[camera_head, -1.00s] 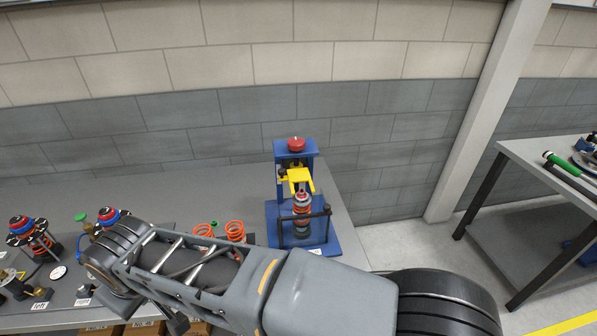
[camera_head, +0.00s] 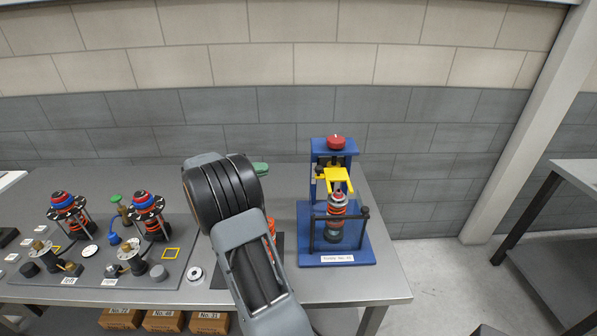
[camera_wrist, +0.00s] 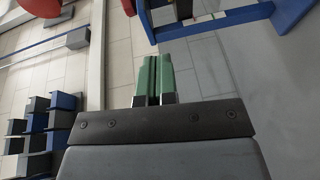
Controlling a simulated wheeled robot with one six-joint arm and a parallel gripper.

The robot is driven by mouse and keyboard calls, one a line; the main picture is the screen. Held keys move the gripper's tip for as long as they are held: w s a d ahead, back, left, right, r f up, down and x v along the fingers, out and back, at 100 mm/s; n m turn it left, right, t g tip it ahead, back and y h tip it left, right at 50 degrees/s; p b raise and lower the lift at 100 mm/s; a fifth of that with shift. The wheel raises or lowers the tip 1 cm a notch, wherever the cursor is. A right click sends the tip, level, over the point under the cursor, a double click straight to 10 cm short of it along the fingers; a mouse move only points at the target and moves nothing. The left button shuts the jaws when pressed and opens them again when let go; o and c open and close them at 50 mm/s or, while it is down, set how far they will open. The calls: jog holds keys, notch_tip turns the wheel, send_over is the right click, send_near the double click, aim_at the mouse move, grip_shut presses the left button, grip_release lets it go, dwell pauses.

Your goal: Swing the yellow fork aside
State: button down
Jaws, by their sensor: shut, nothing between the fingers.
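The yellow fork (camera_head: 336,180) sits on the blue press stand (camera_head: 349,247), below the red knob (camera_head: 336,142) and above a red-and-grey coil-spring strut (camera_head: 335,220). The fork's open end faces toward me. A blue edge at the top of the wrist view may be the stand; the fork cannot be made out there.
A dark bar (camera_head: 338,217) crosses in front of the strut. On the left of the grey table (camera_head: 390,285) a dark board (camera_head: 188,262) holds several strut parts. Brown boxes (camera_head: 163,320) sit below. Another table (camera_head: 570,215) stands at the right, beyond open floor.

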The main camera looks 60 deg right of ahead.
jog(key=s+a+p+x, duration=0.1)
jog(key=p+x, duration=0.4)
jog(key=x, duration=0.8)
jog(key=shift+s+a, duration=0.25)
jog(key=shift+s, duration=0.25)
jog(key=shift+s+b, duration=0.1)
jog(key=shift+b, duration=0.2)
